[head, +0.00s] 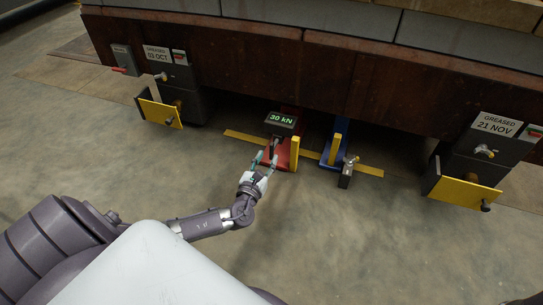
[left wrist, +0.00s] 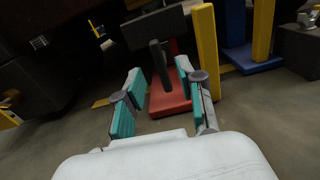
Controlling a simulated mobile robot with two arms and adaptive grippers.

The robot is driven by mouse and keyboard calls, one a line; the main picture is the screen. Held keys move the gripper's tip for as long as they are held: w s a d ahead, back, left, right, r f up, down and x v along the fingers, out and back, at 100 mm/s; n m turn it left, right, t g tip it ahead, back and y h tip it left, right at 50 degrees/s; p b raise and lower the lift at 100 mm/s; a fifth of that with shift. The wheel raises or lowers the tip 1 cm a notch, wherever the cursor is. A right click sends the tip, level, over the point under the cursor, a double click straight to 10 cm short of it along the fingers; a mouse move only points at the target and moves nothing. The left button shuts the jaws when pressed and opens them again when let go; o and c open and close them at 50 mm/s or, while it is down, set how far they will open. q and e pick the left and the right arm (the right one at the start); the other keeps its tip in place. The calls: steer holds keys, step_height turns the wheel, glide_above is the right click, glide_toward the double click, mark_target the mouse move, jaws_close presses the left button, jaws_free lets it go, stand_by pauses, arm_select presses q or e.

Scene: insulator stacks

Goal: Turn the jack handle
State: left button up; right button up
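The red jack (head: 283,163) stands on the floor under the stack, with a dark display box reading "30 kN" (head: 281,120) on top and a yellow upright (head: 295,152) at its right. The red base also shows in the left wrist view (left wrist: 170,103). The dark jack handle (left wrist: 159,62) is a short bar below the display. My left gripper (head: 265,160) is at the front left of the red jack. Its teal-padded fingers (left wrist: 159,72) are apart, and the handle appears between the fingertips. I cannot tell whether they touch it. My right gripper does not show.
A blue jack (head: 332,158) stands to the right, with a small grey block (head: 347,172) in front. Boxes with yellow panels stand left (head: 160,113) and right (head: 464,193). The stack's brown beam (head: 330,70) overhangs the jacks. The front floor is clear.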

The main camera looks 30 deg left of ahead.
mark_target(271, 152)
arm_select(q)
steer(key=b+x, duration=0.1)
steer(key=x, duration=0.3)
steer(key=shift+f+b, duration=0.15)
steer(key=shift+b, duration=0.15)
steer(key=shift+w, duration=0.4)
jaws_close()
